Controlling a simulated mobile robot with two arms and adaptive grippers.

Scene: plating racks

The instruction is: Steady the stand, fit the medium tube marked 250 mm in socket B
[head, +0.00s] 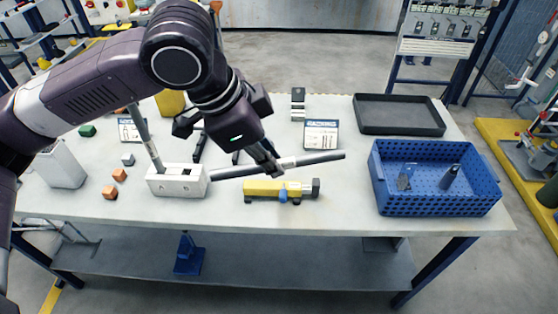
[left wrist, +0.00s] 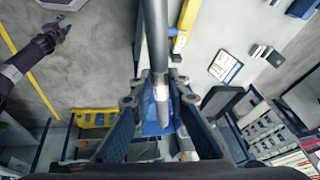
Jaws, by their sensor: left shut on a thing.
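My left gripper (head: 270,165) is shut on a grey tube (head: 322,158) with a pale band near its middle; any marking on it is too small to read. The tube lies nearly level above the table. Its left end is close to the right side of the white stand (head: 163,186); I cannot tell if they touch. The tube also shows in the left wrist view (left wrist: 155,40), between the fingers. Another grey tube (head: 147,135) stands tilted at the stand's left part. A dark square opening shows in the stand's top right. My right gripper (left wrist: 55,35) shows small in the left wrist view, away from the stand.
A yellow tool (head: 265,188) with a blue knob lies in front of the held tube. A blue crate (head: 430,205) and a black tray (head: 400,128) are at right. Orange blocks (head: 110,192) and a white bin (head: 62,168) are at left. The table's front edge is mostly clear.

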